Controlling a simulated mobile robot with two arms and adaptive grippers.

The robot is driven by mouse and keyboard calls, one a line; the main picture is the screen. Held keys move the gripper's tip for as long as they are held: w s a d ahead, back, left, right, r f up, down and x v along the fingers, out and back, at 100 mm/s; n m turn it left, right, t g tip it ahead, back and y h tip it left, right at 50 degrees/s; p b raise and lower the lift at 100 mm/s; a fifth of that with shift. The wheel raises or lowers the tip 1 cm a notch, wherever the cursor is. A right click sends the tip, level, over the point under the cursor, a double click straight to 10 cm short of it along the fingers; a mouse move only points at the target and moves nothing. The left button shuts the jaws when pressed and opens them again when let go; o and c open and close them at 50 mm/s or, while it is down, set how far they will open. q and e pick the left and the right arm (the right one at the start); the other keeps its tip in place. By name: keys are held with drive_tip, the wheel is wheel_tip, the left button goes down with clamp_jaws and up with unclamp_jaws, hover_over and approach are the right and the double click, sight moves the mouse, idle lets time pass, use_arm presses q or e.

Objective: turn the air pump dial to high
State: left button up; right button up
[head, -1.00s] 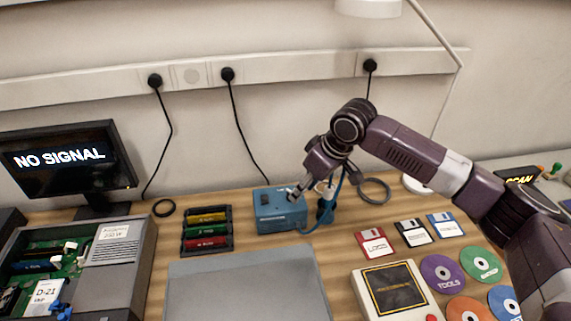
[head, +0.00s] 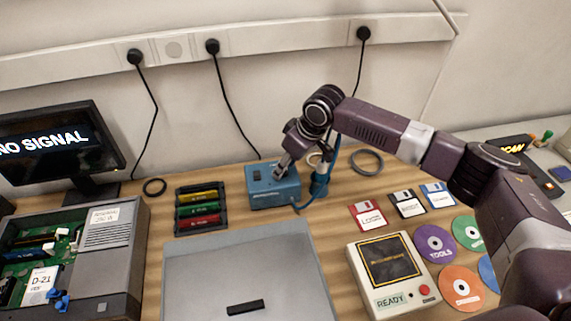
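The air pump is a small blue box (head: 272,194) on the wooden table, near the wall in the middle of the head view. A dark switch-like spot shows on its top left. My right gripper (head: 281,172) points down at the top right of the pump, with its fingertips at or just above the surface. The dial is hidden behind the fingers or too small to make out. The gap between the fingertips is too small to judge. A blue hose (head: 323,178) runs beside the pump on its right. My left gripper is out of view.
A grey mat or case (head: 240,270) lies in front of the pump. A rack of coloured batteries (head: 200,207) stands to its left. Floppy disks (head: 368,216), discs (head: 434,243) and a beige device (head: 392,275) lie at the right. An open computer (head: 110,260) stands at the left.

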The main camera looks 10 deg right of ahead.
clamp_jaws()
idle(0.3)
